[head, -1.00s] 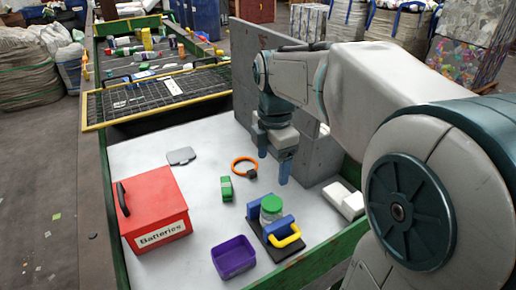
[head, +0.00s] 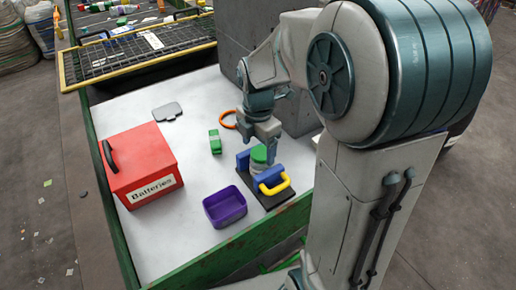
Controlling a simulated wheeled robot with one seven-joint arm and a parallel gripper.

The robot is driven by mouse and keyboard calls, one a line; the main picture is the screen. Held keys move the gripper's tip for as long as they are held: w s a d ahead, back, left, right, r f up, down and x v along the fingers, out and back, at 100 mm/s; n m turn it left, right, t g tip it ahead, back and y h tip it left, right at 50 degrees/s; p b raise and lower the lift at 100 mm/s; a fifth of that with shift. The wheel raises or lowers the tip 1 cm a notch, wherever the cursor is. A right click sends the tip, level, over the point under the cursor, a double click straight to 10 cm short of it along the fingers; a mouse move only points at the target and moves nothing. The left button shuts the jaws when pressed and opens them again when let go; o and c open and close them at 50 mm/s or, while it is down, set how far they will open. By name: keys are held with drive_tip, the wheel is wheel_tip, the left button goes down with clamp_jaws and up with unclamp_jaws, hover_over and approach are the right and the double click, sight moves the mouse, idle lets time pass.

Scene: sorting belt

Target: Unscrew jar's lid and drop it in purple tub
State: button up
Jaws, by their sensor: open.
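The jar with its green lid (head: 259,154) stands upright between the blue jaws of a clamp (head: 271,177) with a yellow handle, on a dark base. The lid is on the jar. My gripper (head: 258,150) is open, pointing down, at or just above the jar; one finger partly hides the lid. I cannot tell whether the fingers touch it. The purple tub (head: 226,206) stands to the left and in front of the clamp and looks empty.
A red batteries box (head: 142,168) stands at the left. A green block (head: 215,141), an orange ring (head: 228,119) and a grey plate (head: 167,112) lie on the white table (head: 190,120). A grey wall (head: 246,62) rises behind my arm. A green edge (head: 215,247) borders the table.

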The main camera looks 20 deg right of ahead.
drive_tip(key=shift+f, duration=0.8)
drive_tip(key=c, duration=1.1)
drive_tip(key=shift+o, duration=0.2)
drive_tip(key=shift+f, duration=0.15)
drive_tip(key=n, duration=0.3)
drive_tip(key=shift+s+n, duration=0.1)
drive_tip(key=shift+n, duration=0.3)
drive_tip(key=shift+n+p, duration=0.3)
drive_tip(key=shift+n, duration=0.6)
